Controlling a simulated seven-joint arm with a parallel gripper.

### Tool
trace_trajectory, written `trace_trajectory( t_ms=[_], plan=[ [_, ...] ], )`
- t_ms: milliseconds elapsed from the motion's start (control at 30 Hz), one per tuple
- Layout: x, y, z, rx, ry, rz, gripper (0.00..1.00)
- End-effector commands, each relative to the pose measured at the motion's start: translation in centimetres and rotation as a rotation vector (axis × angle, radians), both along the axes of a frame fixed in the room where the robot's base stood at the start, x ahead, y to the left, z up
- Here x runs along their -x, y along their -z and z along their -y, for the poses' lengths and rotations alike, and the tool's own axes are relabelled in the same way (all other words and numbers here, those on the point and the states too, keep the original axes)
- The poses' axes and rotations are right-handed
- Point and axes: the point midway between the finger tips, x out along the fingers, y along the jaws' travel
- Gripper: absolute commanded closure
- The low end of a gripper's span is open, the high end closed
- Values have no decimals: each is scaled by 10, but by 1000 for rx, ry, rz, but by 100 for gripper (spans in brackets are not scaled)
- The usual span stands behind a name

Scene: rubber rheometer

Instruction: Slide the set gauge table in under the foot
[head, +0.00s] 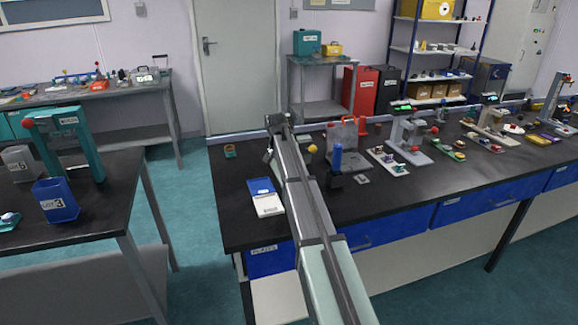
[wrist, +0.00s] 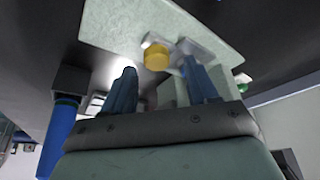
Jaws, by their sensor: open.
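In the wrist view, my gripper (wrist: 160,76) is open, with its two blue fingers spread apart. A yellow round knob (wrist: 157,56) on a pale metal bracket shows between and just beyond the fingertips. I cannot tell whether they touch it. Behind it is a pale green speckled plate (wrist: 110,30). I cannot tell for sure which part is the gauge table or the foot. In the head view a yellow knob (head: 312,149) shows just right of my arm, and my fingers cannot be made out.
A blue cylinder on a black base (head: 337,158) stands close to the right of my arm; it also shows in the wrist view (wrist: 58,135). A grey machine (head: 344,136) stands behind. A blue and white pad (head: 265,196) lies left. The black bench's left front is mostly clear.

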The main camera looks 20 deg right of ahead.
Motion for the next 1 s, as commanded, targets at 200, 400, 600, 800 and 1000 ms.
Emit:
trace_trajectory(
  t_ms=[200, 400, 600, 800, 1000],
  plan=[
    [12, -40, -12, 1, -1, 3, 42],
    [22, -75, -22, 0, -2, 2, 42],
    [28, -99, -29, 1, 0, 2, 42],
    [31, -109, -32, 1, 0, 2, 42],
    [32, -110, -32, 0, 0, 1, 42]
  ],
)
